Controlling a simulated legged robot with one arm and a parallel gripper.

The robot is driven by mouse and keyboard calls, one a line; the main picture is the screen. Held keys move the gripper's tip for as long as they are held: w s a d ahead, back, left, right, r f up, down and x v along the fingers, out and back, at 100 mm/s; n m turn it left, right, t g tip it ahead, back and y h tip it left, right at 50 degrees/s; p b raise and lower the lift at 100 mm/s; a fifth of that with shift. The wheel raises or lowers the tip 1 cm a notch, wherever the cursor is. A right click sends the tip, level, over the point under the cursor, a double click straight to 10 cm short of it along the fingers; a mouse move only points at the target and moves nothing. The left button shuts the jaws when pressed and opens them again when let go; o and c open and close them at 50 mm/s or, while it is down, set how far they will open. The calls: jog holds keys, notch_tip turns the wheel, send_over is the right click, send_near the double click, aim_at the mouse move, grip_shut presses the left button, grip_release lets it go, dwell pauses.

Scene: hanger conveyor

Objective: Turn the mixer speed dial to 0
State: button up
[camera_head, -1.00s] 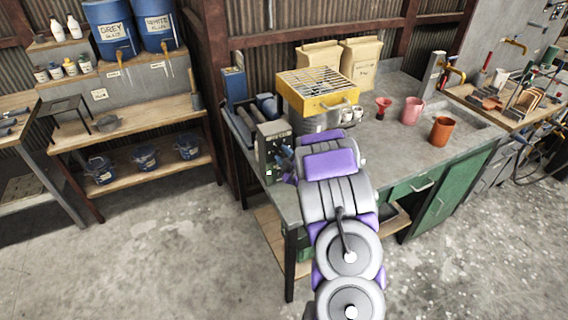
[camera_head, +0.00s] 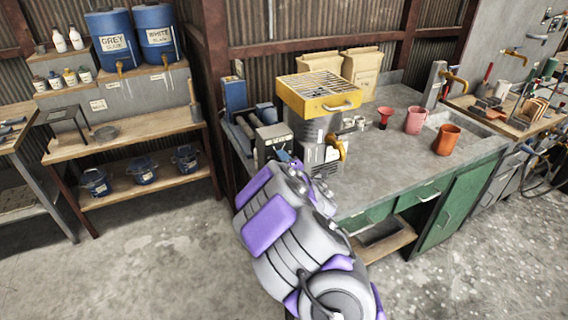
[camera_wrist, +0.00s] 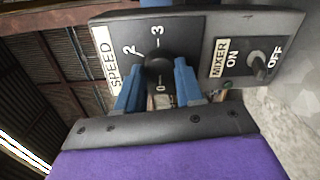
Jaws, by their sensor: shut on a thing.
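The mixer speed dial (camera_wrist: 157,67) is a dark round knob on a black panel labelled SPEED in the wrist view. The marks 0, 2 and 3 show around it; I cannot make out which one its pointer faces. My gripper (camera_wrist: 158,78) has its two blue fingers on either side of the dial, shut on it. The fingers cover part of the scale. In the head view the grey control box (camera_head: 272,146) stands at the table's front left, and my arm hides the dial and most of the gripper.
A MIXER ON/OFF toggle (camera_wrist: 258,65) sits right of the dial. A yellow-topped sieve (camera_head: 318,92) stands behind the box.

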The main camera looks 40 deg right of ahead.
jog(key=shift+s+f+n, duration=0.1)
jog(key=shift+f+n, duration=0.3)
jog(key=o, duration=0.8)
jog(key=shift+a, duration=0.1)
jog(key=shift+o, duration=1.2)
jog(key=shift+r, duration=0.2)
